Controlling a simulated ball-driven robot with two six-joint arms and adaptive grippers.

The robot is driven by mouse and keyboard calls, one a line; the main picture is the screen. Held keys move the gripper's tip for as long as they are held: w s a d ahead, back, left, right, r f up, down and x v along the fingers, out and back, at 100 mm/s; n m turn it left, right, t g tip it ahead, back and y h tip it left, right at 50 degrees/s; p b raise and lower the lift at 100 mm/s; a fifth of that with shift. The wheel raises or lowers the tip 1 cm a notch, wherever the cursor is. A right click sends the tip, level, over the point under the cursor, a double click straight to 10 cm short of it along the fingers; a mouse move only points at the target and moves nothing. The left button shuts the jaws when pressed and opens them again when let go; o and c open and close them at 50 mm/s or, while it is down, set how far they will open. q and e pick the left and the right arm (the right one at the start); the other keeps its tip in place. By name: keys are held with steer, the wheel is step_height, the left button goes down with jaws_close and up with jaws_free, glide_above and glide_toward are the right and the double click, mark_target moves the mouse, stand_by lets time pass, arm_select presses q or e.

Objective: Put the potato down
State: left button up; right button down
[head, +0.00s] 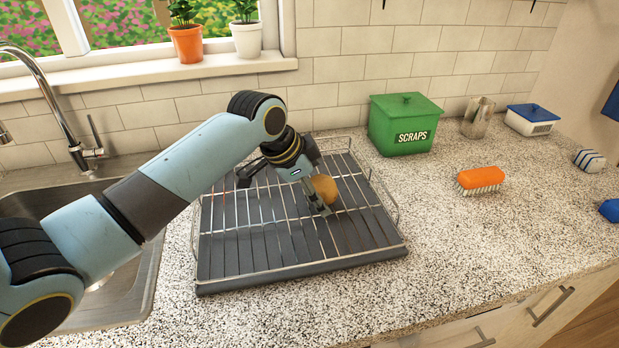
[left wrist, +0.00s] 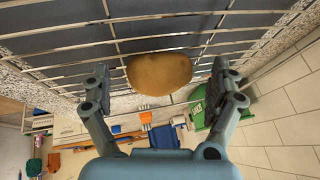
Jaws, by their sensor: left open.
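The potato (head: 326,188) is brown and rounded, and rests at the dish rack (head: 290,262), toward its right side. My left gripper (head: 288,190) is over the rack beside the potato, its fingers apart. In the left wrist view the potato (left wrist: 159,73) lies between the two open fingertips of my left gripper (left wrist: 160,82), with a visible gap on each side. The rack's wires (left wrist: 60,52) show behind it. Part of the potato is hidden by the gripper in the head view. My right gripper is not in view.
A green scraps bin (head: 402,125) stands behind the rack to the right. An orange brush (head: 481,180), a metal cup (head: 478,118) and a blue-lidded box (head: 531,119) are farther right. The sink (head: 130,285) is at left.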

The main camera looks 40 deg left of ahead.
arm_select(q)
steer(key=v, duration=1.2)
